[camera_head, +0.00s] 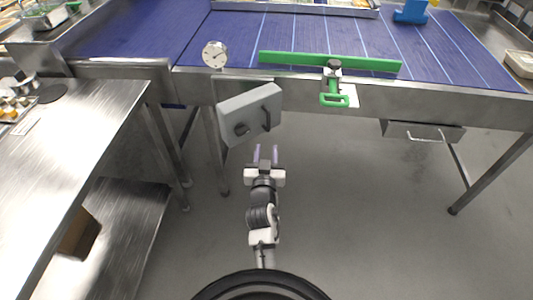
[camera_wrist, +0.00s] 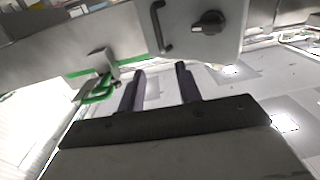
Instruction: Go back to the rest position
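My gripper (camera_head: 266,150) is in front of the blue conveyor table, over the grey floor and below the table's edge. Its two fingers are apart with nothing between them. In the wrist view the dark fingers of my gripper (camera_wrist: 162,72) also stand apart and empty. My arm reaches forward from the bottom middle of the head view.
A grey control box (camera_head: 250,113) with a handle and knob hangs just beyond my gripper. A green handle (camera_head: 334,100), a green bar (camera_head: 330,62) and a dial (camera_head: 214,54) sit along the conveyor (camera_head: 190,30). A steel table (camera_head: 75,140) stands left. Floor at right is clear.

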